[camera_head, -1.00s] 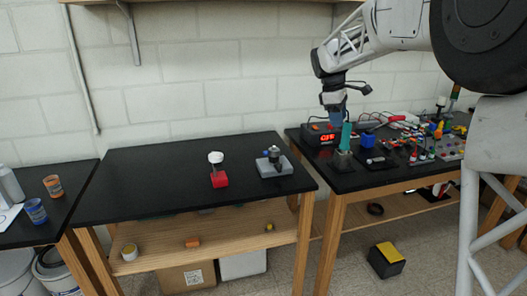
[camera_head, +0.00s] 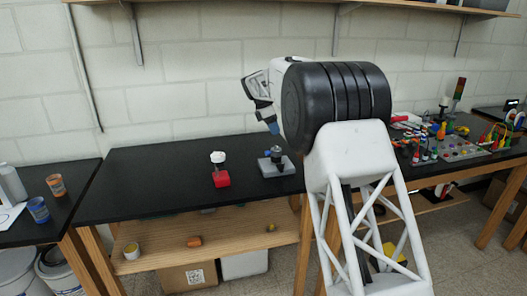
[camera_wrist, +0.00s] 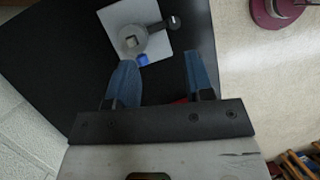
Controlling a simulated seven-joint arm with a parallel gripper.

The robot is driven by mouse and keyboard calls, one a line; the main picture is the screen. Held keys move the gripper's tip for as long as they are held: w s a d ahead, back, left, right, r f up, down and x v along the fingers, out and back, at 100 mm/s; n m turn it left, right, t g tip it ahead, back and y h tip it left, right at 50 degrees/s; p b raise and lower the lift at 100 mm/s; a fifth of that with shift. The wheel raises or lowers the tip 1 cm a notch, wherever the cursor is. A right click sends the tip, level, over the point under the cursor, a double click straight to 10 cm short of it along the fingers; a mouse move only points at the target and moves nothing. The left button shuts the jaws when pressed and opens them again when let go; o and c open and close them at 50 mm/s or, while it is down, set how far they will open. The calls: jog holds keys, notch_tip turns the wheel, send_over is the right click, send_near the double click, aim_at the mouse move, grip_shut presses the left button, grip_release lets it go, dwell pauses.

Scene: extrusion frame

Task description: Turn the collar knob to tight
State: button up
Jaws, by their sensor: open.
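The collar fixture stands on the black middle table: a light grey plate (camera_head: 287,168) with a dark upright part (camera_head: 277,154) and a small blue mark at its side. In the wrist view the plate (camera_wrist: 157,38) carries a round grey collar (camera_wrist: 131,40) with a square centre. A black knob (camera_wrist: 174,22) sticks out from the collar on a short stem. A small blue piece (camera_wrist: 142,60) sits by the collar's near edge. My gripper (camera_wrist: 164,58) is open, its two blue fingers apart and empty. In the head view my gripper (camera_head: 273,129) hangs above the fixture, clear of it.
The table's (camera_head: 140,190) left part is clear. Cups (camera_head: 38,211) stand on the far left table. My arm hides part of the crowded right table (camera_head: 468,150).

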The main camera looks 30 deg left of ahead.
jog(key=n, duration=0.2)
send_near(267, 153)
jog(key=a+f, duration=0.1)
jog(key=shift+a, duration=0.1)
jog(key=shift+w+f, duration=0.1)
jog(key=shift+x, duration=3.85)
grip_shut()
